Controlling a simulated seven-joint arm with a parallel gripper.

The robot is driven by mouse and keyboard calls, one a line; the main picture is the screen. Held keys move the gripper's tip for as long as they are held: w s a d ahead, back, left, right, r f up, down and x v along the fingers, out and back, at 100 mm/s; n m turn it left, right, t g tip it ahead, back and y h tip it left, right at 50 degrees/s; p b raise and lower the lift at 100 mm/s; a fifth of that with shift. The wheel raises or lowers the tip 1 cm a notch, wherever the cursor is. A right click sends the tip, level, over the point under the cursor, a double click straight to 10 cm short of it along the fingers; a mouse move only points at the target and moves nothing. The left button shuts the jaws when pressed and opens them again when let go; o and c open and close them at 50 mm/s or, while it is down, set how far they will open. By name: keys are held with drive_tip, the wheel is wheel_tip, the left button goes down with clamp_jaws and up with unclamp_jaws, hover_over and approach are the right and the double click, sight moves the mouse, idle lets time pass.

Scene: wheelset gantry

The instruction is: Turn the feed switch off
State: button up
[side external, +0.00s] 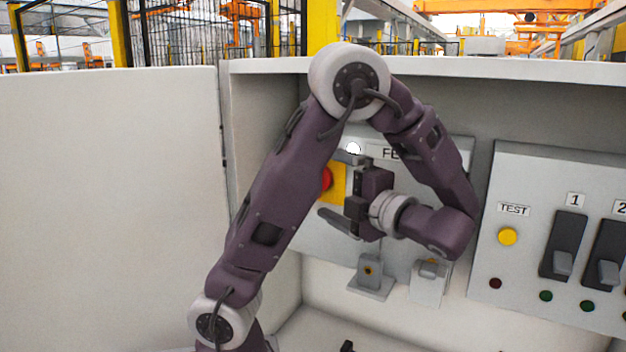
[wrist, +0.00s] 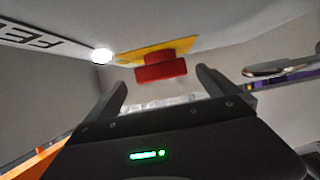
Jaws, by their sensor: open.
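The feed panel at the back of the cabinet has a label (side external: 386,153) starting "FE", the rest hidden by my arm. Beside the label a white lamp (side external: 353,148) is lit; it also glows in the wrist view (wrist: 102,55). Below it, a red switch knob (side external: 327,178) sits on a yellow plate (side external: 339,184), partly covered by my arm. In the wrist view the red knob (wrist: 161,69) lies ahead, between the two fingertips in the picture. My gripper (wrist: 162,78) is open and empty, facing the knob with an apparent gap.
A grey handle (side external: 338,221) is below the yellow plate, at the right in the wrist view (wrist: 279,69). Two small brackets (side external: 370,276) (side external: 429,282) stand lower. A panel at right has a yellow TEST button (side external: 508,237) and switches (side external: 563,245). A white wall (side external: 110,200) stands left.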

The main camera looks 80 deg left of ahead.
drive_tip(key=x, duration=0.5)
drive_tip(key=shift+s+a, duration=0.1)
drive_tip(key=shift+a, duration=0.05)
drive_tip(key=shift+c, duration=0.4)
drive_tip(key=c, duration=2)
drive_tip(key=shift+o, duration=0.2)
drive_tip(key=shift+n+t+h, duration=0.5)
drive_tip(key=shift+t+h, duration=0.1)
drive_tip(key=shift+h, duration=0.6)
drive_tip(key=shift+n+t+h, duration=0.5)
drive_tip(key=shift+t+h, duration=0.1)
drive_tip(key=shift+h, duration=0.6)
